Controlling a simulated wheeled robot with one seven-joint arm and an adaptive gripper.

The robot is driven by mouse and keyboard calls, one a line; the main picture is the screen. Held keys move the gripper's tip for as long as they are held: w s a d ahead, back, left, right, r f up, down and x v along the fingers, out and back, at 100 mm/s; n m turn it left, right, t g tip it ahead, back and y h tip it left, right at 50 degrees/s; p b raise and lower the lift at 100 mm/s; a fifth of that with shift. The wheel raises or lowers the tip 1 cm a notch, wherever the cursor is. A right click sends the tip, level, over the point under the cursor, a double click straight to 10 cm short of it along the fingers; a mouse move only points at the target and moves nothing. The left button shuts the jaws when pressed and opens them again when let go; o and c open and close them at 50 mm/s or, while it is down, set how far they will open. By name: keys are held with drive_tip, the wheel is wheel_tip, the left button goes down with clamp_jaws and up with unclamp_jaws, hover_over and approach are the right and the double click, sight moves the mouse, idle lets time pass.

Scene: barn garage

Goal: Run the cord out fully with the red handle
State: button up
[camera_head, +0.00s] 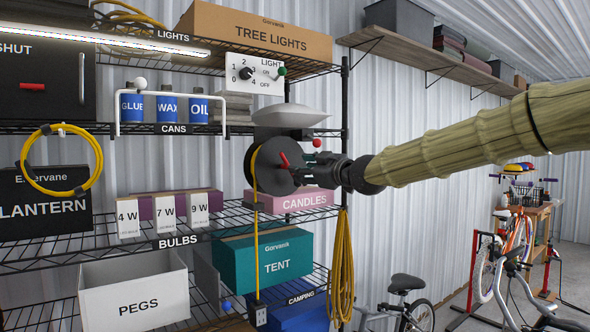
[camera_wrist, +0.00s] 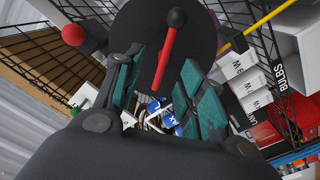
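The cord reel is a dark round drum (camera_head: 262,168) at the front edge of the shelf rack, in the middle of the head view. Its red handle (camera_head: 284,160) slants across the drum's face. The handle also shows in the wrist view (camera_wrist: 165,58), with a black knob at its upper end. The yellow cord (camera_head: 255,220) hangs from the drum to a white end piece (camera_head: 261,316) low down. My gripper (camera_head: 306,168) is at the drum's right side. In the wrist view its teal-padded fingers (camera_wrist: 162,72) are apart, with the handle's lower end seen between their tips; contact is unclear.
A red ball knob (camera_head: 317,143) is just above my gripper. A grey cover (camera_head: 290,116) sits over the drum. Shelves with boxes stand behind, including a candles box (camera_head: 305,200) and a tent box (camera_head: 262,262). A yellow cord bundle (camera_head: 341,270) hangs below right.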

drive_tip(key=v, duration=0.5)
drive_tip(key=shift+s+f, duration=0.15)
drive_tip(key=shift+s, duration=0.3)
